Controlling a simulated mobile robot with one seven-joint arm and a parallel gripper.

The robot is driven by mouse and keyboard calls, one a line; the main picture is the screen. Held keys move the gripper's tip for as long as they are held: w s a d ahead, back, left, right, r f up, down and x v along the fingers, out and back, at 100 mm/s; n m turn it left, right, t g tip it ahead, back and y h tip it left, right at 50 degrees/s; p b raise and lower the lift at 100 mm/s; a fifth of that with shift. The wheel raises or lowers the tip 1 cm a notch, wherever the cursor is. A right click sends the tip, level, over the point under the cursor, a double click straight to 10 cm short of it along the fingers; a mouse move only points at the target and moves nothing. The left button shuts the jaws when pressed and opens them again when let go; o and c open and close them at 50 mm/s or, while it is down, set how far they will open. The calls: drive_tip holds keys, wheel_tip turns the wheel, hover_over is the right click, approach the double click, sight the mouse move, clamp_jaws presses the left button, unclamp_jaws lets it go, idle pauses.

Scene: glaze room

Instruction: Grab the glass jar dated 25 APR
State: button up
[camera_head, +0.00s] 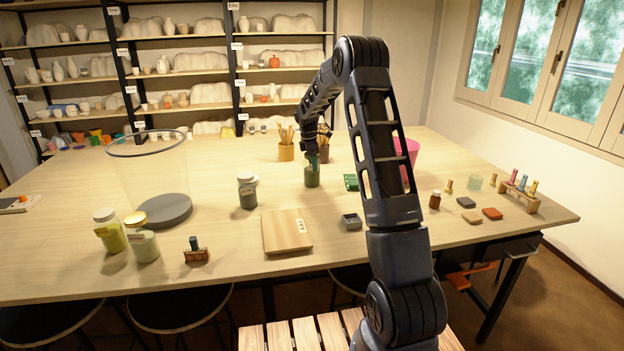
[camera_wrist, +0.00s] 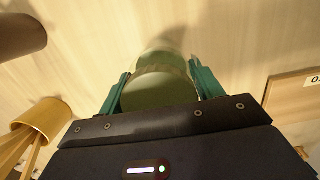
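A green jar (camera_head: 312,176) stands upright near the middle of the table, below my gripper (camera_head: 314,158). In the wrist view the jar's round greenish lid (camera_wrist: 158,92) and body lie between the two teal fingers of my gripper (camera_wrist: 160,72). The fingers are close along both sides; whether they press on the jar I cannot tell. No label on this jar is visible. Other labelled jars are a grey-green one (camera_head: 247,192) left of it, and a yellow-green one (camera_head: 109,232) and a pale green one (camera_head: 144,244) at the front left. Their dates are too small to read.
Brush pots (camera_head: 286,150) stand just behind the held-over jar.

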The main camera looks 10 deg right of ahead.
clamp_jaws()
drive_tip(key=shift+r, duration=0.1)
drive_tip(key=shift+r, duration=0.1)
